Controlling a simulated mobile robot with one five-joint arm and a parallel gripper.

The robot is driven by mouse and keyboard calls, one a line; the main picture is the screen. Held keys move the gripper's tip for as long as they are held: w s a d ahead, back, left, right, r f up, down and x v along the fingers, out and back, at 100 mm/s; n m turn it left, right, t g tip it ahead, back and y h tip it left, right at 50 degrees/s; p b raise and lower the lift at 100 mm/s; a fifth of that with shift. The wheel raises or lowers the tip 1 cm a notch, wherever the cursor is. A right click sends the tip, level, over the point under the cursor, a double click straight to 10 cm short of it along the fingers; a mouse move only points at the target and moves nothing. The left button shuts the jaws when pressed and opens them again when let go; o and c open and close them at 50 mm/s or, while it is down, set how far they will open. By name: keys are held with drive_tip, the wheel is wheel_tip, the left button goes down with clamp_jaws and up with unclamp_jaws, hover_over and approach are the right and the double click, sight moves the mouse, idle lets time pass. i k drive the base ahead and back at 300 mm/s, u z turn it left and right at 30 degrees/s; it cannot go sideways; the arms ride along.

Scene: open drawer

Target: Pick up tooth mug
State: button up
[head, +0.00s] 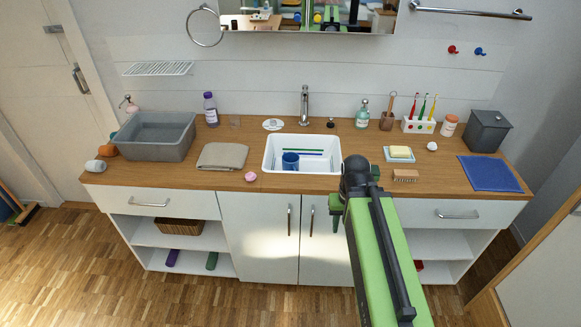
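A small blue mug (290,161), which looks like the tooth mug, stands in the white sink basin (272,183) near its front edge, left of the middle. My arm reaches up from the bottom right. Its dark end with my gripper (353,180) is right of the sink, in front of or over the counter edge. The mug is to the left of it and apart from it. My own arm hides the fingers, so I cannot see whether they are open or shut.
A tap (304,104) rises behind the sink. Blue and green sticks lie in the basin behind the mug. A grey tub (152,150) and folded cloth (222,155) are to the left. A soap dish (399,154), wooden brush (405,175) and toothbrush holder (418,125) are to the right.

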sight(290, 161)
drive_tip(key=k, duration=1.25)
drive_tip(key=u, duration=0.7)
drive_tip(key=i, duration=0.9)
drive_tip(key=u, duration=0.6)
drive_tip(key=i, duration=1.75)
drive_tip(key=z, duration=0.2)
